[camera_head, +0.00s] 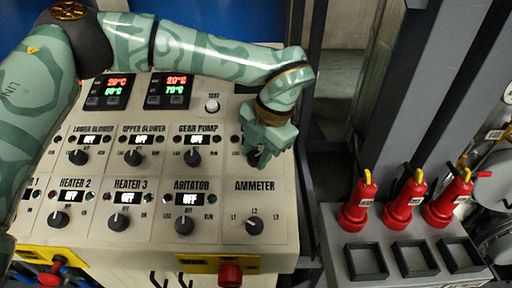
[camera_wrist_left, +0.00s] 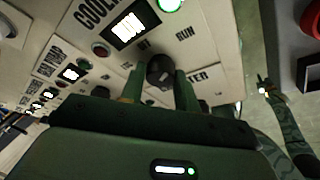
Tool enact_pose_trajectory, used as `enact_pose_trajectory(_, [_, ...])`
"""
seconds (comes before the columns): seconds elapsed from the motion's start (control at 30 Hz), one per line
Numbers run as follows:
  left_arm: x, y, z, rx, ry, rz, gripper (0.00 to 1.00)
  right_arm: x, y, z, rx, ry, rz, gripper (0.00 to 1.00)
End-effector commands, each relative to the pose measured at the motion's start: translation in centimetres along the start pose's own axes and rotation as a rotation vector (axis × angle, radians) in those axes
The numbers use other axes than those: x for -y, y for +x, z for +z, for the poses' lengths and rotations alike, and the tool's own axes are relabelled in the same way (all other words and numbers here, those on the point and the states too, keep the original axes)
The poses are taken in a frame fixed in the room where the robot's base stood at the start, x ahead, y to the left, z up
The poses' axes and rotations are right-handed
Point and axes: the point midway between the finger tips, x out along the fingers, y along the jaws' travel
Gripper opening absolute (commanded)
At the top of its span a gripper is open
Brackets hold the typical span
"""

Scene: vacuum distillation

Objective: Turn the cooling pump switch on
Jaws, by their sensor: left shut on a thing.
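The cooling pump switch is a dark round knob (camera_wrist_left: 160,72) on the beige control panel (camera_head: 272,218). My left gripper (camera_head: 262,152) reaches over the top right of the panel and hides most of this knob in the head view. In the left wrist view the two green fingers of my left gripper (camera_wrist_left: 161,88) stand on either side of the knob, shut on it. A partly cut label starting "COOL", a glowing display (camera_wrist_left: 132,27) and the word "RUN" are near it. A green lamp (camera_wrist_left: 171,4) at the top edge looks bright; a red lamp (camera_wrist_left: 100,48) looks dim.
Other knobs, such as gear pump (camera_head: 192,157) and ammeter (camera_head: 254,225), are close by. A red button (camera_head: 230,274) sticks out at the panel's lower edge. Red-handled items (camera_head: 404,207) stand on a grey block to the right. A green-patterned arm part (camera_wrist_left: 284,120) shows at right in the wrist view.

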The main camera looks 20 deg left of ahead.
Motion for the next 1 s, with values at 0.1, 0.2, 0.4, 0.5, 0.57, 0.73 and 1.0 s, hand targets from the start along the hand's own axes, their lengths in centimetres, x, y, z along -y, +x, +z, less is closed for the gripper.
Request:
enact_pose_trajectory(0.1, [-0.01, -0.19, 0.11, 0.005, 0.023, 0.01, 0.09, 0.0, -0.21, -0.05, -0.001, 0.0, 0.0, 0.36])
enact_pose_trajectory(0.2, [0.0, -0.16, 0.12, 0.005, 0.033, 0.014, 0.09, 0.02, -0.25, -0.06, -0.001, 0.0, 0.0, 0.36])
enact_pose_trajectory(0.4, [0.0, -0.12, 0.12, 0.004, 0.037, 0.015, 0.09, 0.02, -0.25, -0.08, -0.001, 0.0, 0.0, 0.36])
enact_pose_trajectory(0.5, [0.0, -0.12, 0.12, 0.004, 0.037, 0.015, 0.09, 0.02, -0.25, -0.08, -0.001, 0.0, 0.0, 0.36])
enact_pose_trajectory(0.57, [0.0, -0.12, 0.12, 0.004, 0.037, 0.015, 0.09, 0.02, -0.25, -0.08, -0.001, 0.0, 0.0, 0.36])
enact_pose_trajectory(0.73, [0.01, -0.1, 0.09, 0.003, 0.036, 0.015, 0.53, 0.02, -0.25, -0.08, -0.001, 0.0, 0.0, 0.36])
enact_pose_trajectory(1.0, [0.01, -0.31, 0.07, 0.002, 0.034, 0.015, 0.53, 0.02, -0.21, -0.09, -0.001, 0.0, 0.0, 0.36])
